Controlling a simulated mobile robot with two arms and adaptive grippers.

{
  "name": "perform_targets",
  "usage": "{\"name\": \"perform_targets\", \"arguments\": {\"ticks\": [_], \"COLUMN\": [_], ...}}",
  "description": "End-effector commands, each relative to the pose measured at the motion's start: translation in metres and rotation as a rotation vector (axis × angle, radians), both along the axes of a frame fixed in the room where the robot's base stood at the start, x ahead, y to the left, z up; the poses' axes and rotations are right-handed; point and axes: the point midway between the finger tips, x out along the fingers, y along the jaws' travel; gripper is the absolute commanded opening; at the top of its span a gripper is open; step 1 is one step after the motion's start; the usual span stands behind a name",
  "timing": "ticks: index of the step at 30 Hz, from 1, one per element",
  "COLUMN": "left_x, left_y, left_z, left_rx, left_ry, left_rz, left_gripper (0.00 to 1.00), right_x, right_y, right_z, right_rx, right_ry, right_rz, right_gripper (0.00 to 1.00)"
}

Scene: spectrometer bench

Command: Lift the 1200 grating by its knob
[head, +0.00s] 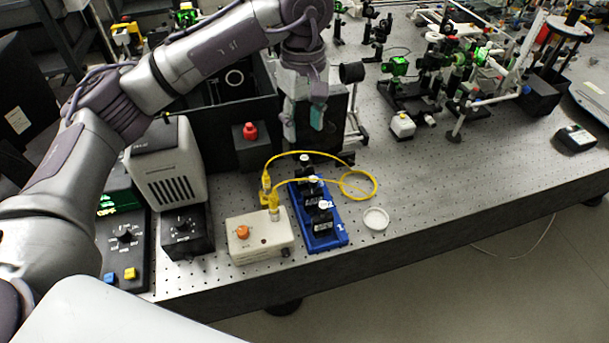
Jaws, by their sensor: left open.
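A blue rack (328,243) stands on the bench and holds black grating blocks with pale knobs on top. The front block (322,223) and the middle block (313,192) sit in the rack. A pale knob (304,158) shows at the rack's back end. The block labels are too small to read, so I cannot tell which is the 1200 grating. My left gripper (303,122) points down with its fingers apart and nothing between them. It is above and behind the rack, in front of a dark box. My right gripper is not in view.
A yellow cable (375,185) loops behind and beside the rack, down to a cream box with an orange knob (243,232). A black block with a red knob (250,132) stands left of my gripper. A white round lid (376,218) lies right of the rack.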

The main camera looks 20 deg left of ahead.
Motion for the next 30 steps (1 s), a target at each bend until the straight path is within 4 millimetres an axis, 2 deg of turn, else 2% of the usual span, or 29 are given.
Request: {"name": "perform_targets", "arguments": {"ticks": [3,10,14,18,30], "left_x": [0.0,0.0,0.0,0.001,0.001], "left_y": [0.0,-0.001,-0.001,-0.001,-0.001], "left_z": [-0.015,-0.031,-0.051,-0.069,-0.074], "left_rx": [0.0,-0.001,0.001,0.0,0.0], "left_ry": [0.002,0.004,0.007,0.002,0.0], "left_rz": [0.0,0.0,-0.001,0.001,0.0], "left_gripper": [0.48,0.48,0.48,0.48,0.48], "right_x": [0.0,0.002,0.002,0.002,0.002], "right_y": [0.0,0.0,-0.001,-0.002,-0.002], "right_z": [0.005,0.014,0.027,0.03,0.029], "right_rx": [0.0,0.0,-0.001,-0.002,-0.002], "right_ry": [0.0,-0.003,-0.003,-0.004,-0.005], "right_rz": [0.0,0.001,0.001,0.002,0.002], "right_gripper": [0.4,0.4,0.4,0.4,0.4]}}
